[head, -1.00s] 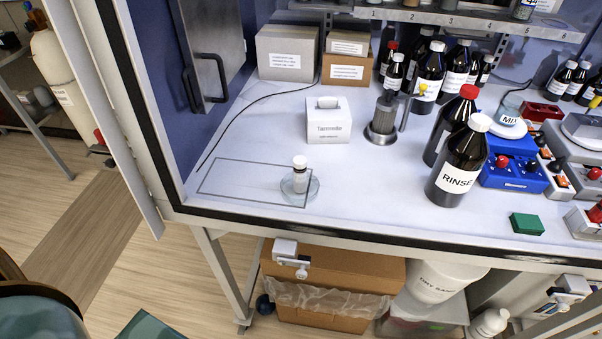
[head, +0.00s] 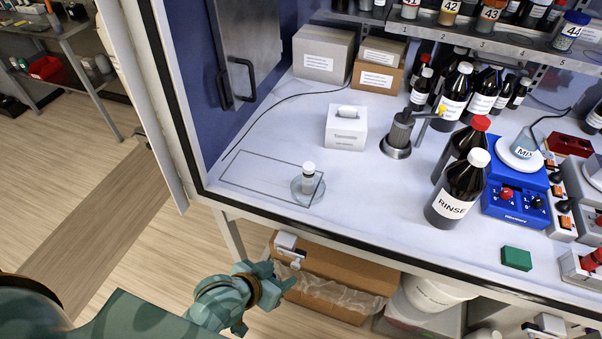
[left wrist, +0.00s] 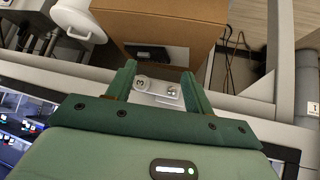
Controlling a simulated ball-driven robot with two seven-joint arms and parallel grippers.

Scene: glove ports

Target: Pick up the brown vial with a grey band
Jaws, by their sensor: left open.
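A small vial (head: 308,176) with a white cap and a pale greyish body stands upright on a round glass dish (head: 298,196) at the front left of the bench. Its glass colour and band are too small to make out. Shelf bottles numbered 42 (head: 447,12) and 43 (head: 490,14) look brownish, but no grey band is clear on them. My left gripper (head: 283,276) is below the bench's front edge, in front of the cardboard box. In the left wrist view its green fingers (left wrist: 160,78) are apart and empty. My right gripper is not in view.
A white fitting (head: 288,245) sits under the bench edge, near my left gripper. An open cardboard box (head: 345,268) stands below. A tissue box (head: 346,128), the RINSE bottle (head: 455,200) and a green block (head: 516,259) stand on the bench. Its front middle is clear.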

